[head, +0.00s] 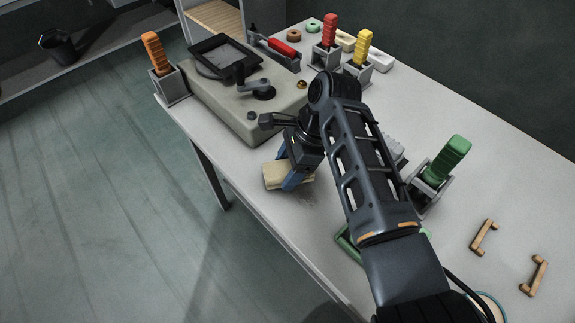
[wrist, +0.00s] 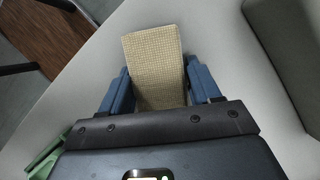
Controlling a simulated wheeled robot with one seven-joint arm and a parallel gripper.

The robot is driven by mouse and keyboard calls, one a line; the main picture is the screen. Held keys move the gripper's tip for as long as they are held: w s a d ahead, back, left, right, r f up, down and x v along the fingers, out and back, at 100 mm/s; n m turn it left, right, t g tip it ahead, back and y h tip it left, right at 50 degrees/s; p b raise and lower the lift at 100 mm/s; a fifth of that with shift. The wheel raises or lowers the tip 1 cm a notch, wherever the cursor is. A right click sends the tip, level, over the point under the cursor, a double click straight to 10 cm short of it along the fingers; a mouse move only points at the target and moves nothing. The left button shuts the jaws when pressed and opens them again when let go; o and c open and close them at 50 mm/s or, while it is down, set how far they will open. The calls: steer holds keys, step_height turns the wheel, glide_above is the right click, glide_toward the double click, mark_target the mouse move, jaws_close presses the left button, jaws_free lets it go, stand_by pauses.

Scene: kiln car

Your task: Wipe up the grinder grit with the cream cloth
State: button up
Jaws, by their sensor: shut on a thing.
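The cream cloth (head: 272,176) is a folded, pad-like piece at the front edge of the pale table. In the wrist view its woven face (wrist: 154,50) points away from me between the blue fingers. My gripper (head: 296,176) is shut on the cloth, pointing down, with a finger on either side of it. The cloth appears to be at the table surface, but I cannot tell whether it touches. A faint grey, speckled patch that looks like grit (head: 318,192) lies on the table just right of the cloth, partly hidden by my arm.
A beige block with a crank and dark tray (head: 230,115) stands behind my gripper. Holders with orange (head: 156,55), red (head: 330,32), yellow (head: 362,46) and green (head: 446,160) handles stand around. Two wooden handles (head: 484,237) lie at right. The table's front edge is close.

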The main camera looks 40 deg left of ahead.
mark_target(310, 206)
steer(key=shift+f, duration=0.45)
stand_by(0.5)
steer(key=shift+d+r+p, duration=0.2)
steer(key=shift+d+p, duration=0.25)
steer(key=shift+p, duration=0.05)
steer(key=d+p, duration=0.3)
steer(key=shift+s, duration=0.15)
steer(key=shift+d+f+p, duration=0.15)
steer(key=shift+d+p, duration=0.15)
steer(key=shift+d+f, duration=0.1)
steer(key=shift+d, duration=0.15)
steer(key=shift+s+d, duration=0.2)
steer(key=shift+d, duration=1.85)
